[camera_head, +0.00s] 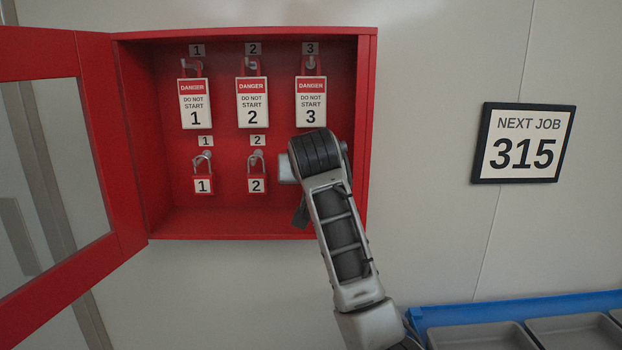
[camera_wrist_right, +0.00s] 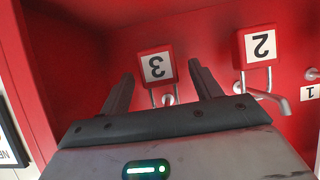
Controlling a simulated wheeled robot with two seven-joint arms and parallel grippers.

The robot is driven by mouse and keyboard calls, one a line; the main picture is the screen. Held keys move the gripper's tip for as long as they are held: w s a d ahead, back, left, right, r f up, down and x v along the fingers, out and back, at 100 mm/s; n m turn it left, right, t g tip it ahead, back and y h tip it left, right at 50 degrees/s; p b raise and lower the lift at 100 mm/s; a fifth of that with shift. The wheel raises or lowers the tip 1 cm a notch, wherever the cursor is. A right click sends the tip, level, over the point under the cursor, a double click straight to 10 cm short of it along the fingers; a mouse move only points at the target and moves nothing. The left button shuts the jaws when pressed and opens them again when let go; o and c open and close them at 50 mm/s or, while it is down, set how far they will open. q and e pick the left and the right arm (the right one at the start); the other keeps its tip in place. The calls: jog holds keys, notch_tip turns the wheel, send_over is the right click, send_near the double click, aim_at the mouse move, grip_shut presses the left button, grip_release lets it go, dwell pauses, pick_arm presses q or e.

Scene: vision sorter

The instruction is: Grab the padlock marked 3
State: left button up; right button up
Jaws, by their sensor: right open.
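The red padlock marked 3 (camera_wrist_right: 156,67) hangs by its shackle inside the red cabinet (camera_head: 250,222). It shows upside down in the wrist view; in the head view my right arm hides it. My right gripper (camera_wrist_right: 161,74) is open, and its two fingers reach toward the padlock, one on each side of it in the picture. I cannot tell whether either finger touches it. My left gripper is not in view.
Padlock 2 (camera_head: 256,184) hangs beside it, with padlock 1 (camera_head: 203,185) further left. Danger tags 1 (camera_head: 195,104), 2 (camera_head: 252,103) and 3 (camera_head: 311,102) hang above. The cabinet door (camera_head: 122,200) stands open at left. A "NEXT JOB 315" sign (camera_head: 523,144) and grey trays (camera_head: 480,336) are at right.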

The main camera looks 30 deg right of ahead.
jog(key=c, duration=1.1)
jog(key=shift+r, duration=0.1)
